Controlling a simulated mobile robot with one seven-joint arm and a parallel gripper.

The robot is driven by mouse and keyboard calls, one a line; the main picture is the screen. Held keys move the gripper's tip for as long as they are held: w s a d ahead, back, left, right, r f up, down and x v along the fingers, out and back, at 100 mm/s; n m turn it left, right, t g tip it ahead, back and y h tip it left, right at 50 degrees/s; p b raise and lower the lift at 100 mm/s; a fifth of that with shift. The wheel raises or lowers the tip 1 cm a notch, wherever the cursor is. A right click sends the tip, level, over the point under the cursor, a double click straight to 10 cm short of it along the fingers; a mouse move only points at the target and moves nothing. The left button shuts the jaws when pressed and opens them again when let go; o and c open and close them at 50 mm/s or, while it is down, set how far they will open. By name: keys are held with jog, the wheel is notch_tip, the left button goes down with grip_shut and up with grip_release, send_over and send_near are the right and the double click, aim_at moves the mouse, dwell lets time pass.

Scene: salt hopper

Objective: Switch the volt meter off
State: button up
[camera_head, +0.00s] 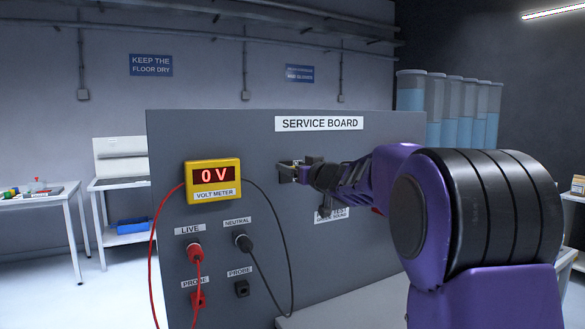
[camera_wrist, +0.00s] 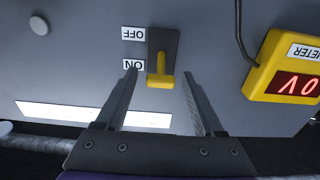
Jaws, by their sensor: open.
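The yellow volt meter (camera_head: 213,194) hangs on the grey service board (camera_head: 340,146) and its lit red display reads 0 V. It also shows, turned upside down, at the right of the wrist view (camera_wrist: 268,68). A switch with a yellow lever (camera_wrist: 160,78) on a dark plate stands beside it, with OFF and ON labels. The lever lies at the ON end. My gripper (camera_wrist: 160,73) is open, with one finger on each side of the lever. In the head view my gripper (camera_head: 290,171) is at the board and hides the switch.
A red plug (camera_head: 194,251) sits at LIVE and a black plug (camera_head: 243,242) at NEUTRAL, with leads hanging in front of the board. Two probe sockets are below. A white table (camera_head: 40,198) stands at left, and tall blue-filled cylinders (camera_head: 410,100) stand behind at right.

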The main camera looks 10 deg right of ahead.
grip_shut()
jog(key=shift+f+b, duration=0.2)
jog(key=shift+b, duration=0.25)
jog(key=f+b, duration=0.1)
jog(key=b, duration=0.2)
jog(key=shift+s+t, duration=0.1)
jog(key=shift+t, duration=0.3)
jog(key=shift+f+t+y+b, duration=0.5)
jog(key=shift+t+b, duration=0.5)
jog(key=shift+t, duration=0.35)
jog(key=shift+f+t+y+b, duration=0.5)
jog(key=shift+t+b, duration=0.5)
jog(key=shift+t, duration=0.4)
jog(key=shift+f+t+y+b, duration=0.45)
jog(key=shift+t+b, duration=0.55)
jog(key=shift+t, duration=0.35)
